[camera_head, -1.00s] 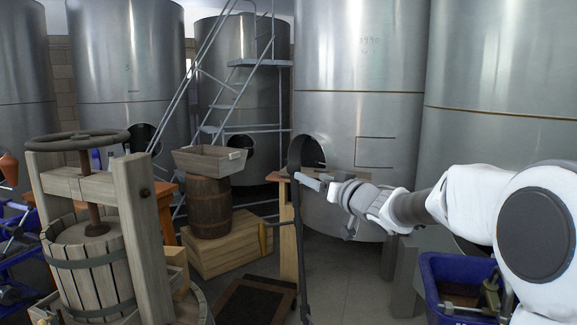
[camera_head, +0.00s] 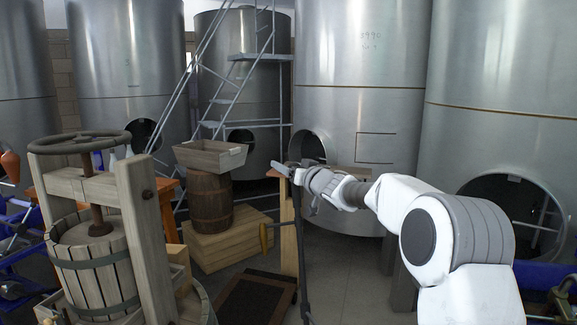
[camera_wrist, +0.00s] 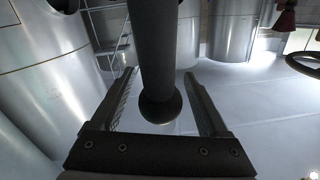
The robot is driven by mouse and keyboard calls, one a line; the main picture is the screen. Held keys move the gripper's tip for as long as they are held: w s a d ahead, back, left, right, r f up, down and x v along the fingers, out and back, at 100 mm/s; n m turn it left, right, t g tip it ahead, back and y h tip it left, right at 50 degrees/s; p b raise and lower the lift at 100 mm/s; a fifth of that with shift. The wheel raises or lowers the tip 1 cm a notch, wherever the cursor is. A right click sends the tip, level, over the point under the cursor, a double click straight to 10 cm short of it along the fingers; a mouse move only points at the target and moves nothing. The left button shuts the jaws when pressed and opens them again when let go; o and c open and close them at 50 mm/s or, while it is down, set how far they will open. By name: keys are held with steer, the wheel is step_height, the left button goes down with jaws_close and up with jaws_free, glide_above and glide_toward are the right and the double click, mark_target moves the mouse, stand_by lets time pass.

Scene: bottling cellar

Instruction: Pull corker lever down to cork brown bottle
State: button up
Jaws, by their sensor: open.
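The corker shows in the head view as a pale wooden post (camera_head: 289,240) with a dark upright metal bar (camera_head: 303,260) beside it. In the wrist view, a thick dark rod with a round knob end, apparently the lever (camera_wrist: 158,50), runs between my two fingers (camera_wrist: 160,73). The fingers stand apart with a gap on both sides of the rod. I cannot make out the brown bottle in either view.
A wooden press (camera_head: 92,265) stands at the left. A barrel (camera_head: 210,203) carrying a wooden box (camera_head: 210,157) is left of the corker. Large steel tanks (camera_head: 360,80) line the back. Open floor (camera_head: 345,285) lies right of the post.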

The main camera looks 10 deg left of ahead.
jaws_close()
stand_by(0.4)
stand_by(1.1)
